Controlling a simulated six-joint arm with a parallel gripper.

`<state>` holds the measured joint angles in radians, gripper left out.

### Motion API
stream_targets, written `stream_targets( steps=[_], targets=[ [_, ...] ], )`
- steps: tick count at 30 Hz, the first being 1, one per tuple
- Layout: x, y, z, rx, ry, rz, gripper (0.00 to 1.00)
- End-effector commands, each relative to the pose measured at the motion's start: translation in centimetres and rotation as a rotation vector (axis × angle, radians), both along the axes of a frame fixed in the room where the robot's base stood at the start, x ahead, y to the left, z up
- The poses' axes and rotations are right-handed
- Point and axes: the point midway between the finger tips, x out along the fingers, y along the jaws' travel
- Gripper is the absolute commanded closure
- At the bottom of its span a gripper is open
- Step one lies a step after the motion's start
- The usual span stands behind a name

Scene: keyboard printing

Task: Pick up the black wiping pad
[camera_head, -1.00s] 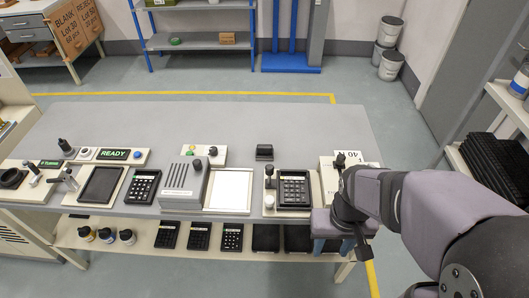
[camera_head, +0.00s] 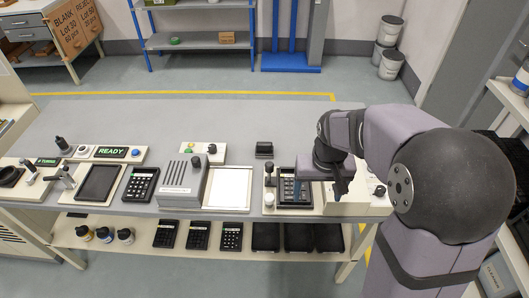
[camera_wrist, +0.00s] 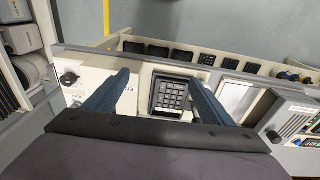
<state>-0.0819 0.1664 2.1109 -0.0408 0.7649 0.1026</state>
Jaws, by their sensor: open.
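The black wiping pad appears to be the small black block (camera_head: 264,149) on the grey table, behind the keypad fixture in the head view. I cannot make it out in the wrist view. My gripper (camera_head: 318,188) is to the right of the block and nearer the camera, above the right part of the keypad fixture. In the wrist view my gripper (camera_wrist: 156,82) has its two blue fingers spread wide, with nothing held between them. A black keypad (camera_wrist: 171,96) in its cream fixture shows below and between the fingers.
A white panel (camera_head: 229,188), a grey slotted box (camera_head: 182,182) and another keypad (camera_head: 141,184) stand left of the keypad fixture. A small post with a dark knob (camera_head: 269,170) rises at the fixture's left side. The table behind the block is clear.

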Motion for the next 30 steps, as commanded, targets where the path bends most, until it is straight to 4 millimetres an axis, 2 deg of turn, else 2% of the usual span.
stream_targets(
  steps=[1,6,9,15,18,22,30],
  targets=[
    [2.5,0.8,-0.7,-0.002,-0.016,0.005,0.23],
    [10.0,3.3,-1.6,-0.006,-0.078,0.008,0.23],
    [13.9,5.1,-2.4,-0.005,-0.116,0.008,0.23],
    [20.2,8.6,-4.3,0.0,-0.184,0.006,0.23],
    [22.8,10.5,-5.4,0.004,-0.216,0.005,0.23],
    [25.3,12.5,-6.5,0.012,-0.253,0.002,0.23],
    [27.4,14.5,-7.6,0.021,-0.288,-0.002,0.23]
  ],
)
